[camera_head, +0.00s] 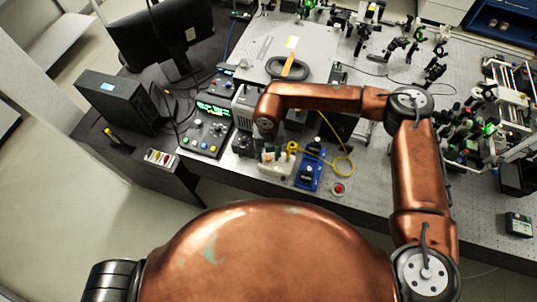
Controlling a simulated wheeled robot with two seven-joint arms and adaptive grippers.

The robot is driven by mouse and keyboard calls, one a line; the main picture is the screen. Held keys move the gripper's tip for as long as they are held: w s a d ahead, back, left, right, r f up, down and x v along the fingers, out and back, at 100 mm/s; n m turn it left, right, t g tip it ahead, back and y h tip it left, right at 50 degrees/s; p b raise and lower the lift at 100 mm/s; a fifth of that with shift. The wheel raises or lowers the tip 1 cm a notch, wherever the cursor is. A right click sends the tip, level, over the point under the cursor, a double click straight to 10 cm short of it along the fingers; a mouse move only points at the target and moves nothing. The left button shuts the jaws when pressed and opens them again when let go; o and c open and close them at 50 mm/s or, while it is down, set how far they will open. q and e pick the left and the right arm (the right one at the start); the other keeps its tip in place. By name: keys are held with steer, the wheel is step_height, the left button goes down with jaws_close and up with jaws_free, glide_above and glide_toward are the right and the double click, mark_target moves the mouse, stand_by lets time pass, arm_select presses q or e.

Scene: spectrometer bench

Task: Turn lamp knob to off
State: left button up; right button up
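A pale grey vented box (245,104), which looks like the lamp housing, stands on the bench left of my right wrist. Its knob cannot be made out; the wrist and dark shapes cover the area in front of it. My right arm reaches in from the right, and its copper wrist ends just beside the box. My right gripper (246,144) seems to be the dark shape below the wrist, close to the box's front. Its fingers are too small and dark to tell open from shut, or whether they touch anything. My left gripper is out of view.
A control unit with a green display (211,112) stands left of the box. A white block (275,163), a blue-based device (309,175) and a yellow cable (343,165) lie near the front edge. A monitor (165,37) and black box (118,101) are left; optics fill the right.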

steer(key=shift+c, duration=0.6)
jaws_close()
